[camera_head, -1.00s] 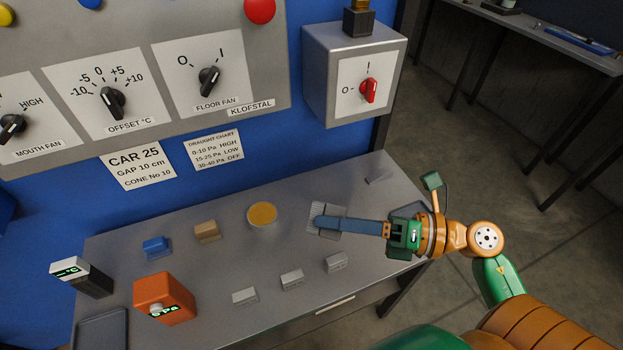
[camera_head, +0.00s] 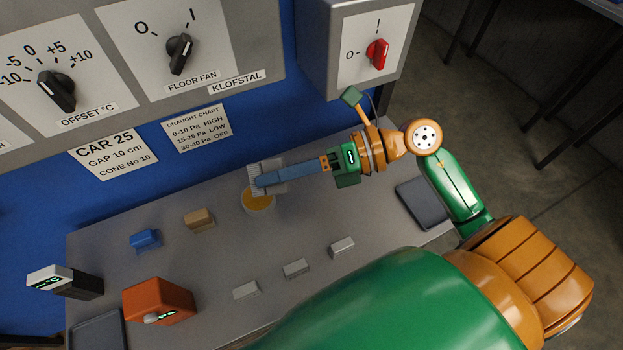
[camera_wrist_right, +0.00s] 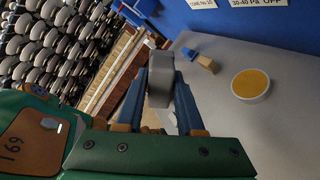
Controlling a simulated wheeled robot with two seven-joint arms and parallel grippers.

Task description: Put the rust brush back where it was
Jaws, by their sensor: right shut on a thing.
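My right gripper (camera_head: 264,180) reaches in from the right over the grey bench (camera_head: 330,205), its blue fingers pointing left. It is shut on a grey block with a pale striped edge, which looks like the rust brush (camera_head: 275,166). The brush is above the bench, and in the head view it overlaps the far edge of the round tin with a yellow top (camera_head: 258,203). In the right wrist view the brush (camera_wrist_right: 160,80) sits between both fingertips, and the tin (camera_wrist_right: 250,84) is to its right. The fingers hide part of the brush. My left gripper is out of view.
A blue block (camera_head: 145,240) and a tan block (camera_head: 199,220) stand left of the tin. Three grey blocks (camera_head: 296,268) line the front. An orange meter (camera_head: 160,302) and a black-and-white meter (camera_head: 65,282) are at left. A dark tray (camera_head: 424,202) lies at right. The control panel rises behind.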

